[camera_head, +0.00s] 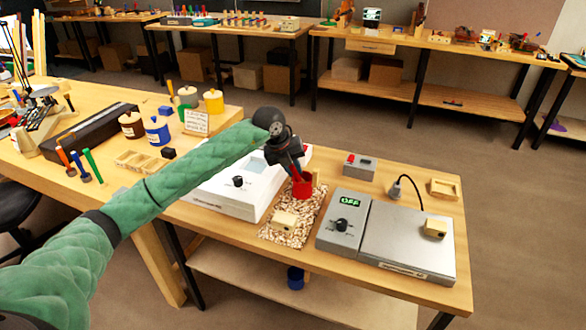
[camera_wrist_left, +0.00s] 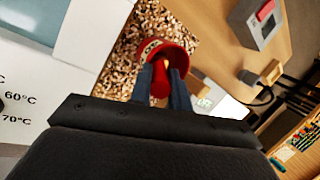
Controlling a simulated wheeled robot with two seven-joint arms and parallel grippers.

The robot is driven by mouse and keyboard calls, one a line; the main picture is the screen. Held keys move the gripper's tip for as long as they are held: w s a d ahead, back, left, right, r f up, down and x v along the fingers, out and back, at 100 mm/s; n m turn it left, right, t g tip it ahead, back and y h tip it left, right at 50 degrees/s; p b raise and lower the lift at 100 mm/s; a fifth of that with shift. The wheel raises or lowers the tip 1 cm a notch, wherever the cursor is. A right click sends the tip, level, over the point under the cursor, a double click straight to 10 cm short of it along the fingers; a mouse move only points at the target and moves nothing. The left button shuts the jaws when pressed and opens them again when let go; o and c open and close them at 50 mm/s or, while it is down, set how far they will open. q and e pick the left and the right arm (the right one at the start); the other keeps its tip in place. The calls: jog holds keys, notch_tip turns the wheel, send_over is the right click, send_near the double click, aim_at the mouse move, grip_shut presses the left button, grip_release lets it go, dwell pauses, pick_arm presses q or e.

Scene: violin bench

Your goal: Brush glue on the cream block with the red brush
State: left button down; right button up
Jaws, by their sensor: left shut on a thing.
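My left gripper (camera_head: 296,170) comes down over a red pot (camera_head: 303,189) on the speckled mat (camera_head: 268,233). It is shut on the red brush (camera_wrist_left: 160,84), whose handle shows between the two fingers in the left wrist view. The brush's lower end is hidden, and I cannot tell whether it touches the pot's bottom. The red pot (camera_wrist_left: 151,47) also shows there, just beyond the fingertips. The cream block (camera_head: 284,221) lies on the mat in front of the pot, apart from the gripper. My right gripper is not in view.
A white device (camera_head: 225,195) stands left of the mat. A grey hot plate (camera_head: 400,250) reading OFF stands right, with a small cream piece (camera_head: 435,229) on it. A grey box with a red switch (camera_head: 360,166) is behind. Pots and tools fill the left bench.

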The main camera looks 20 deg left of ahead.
pick_arm(q)
jog(key=shift+r+p, duration=1.3)
jog(key=shift+r, duration=2.2)
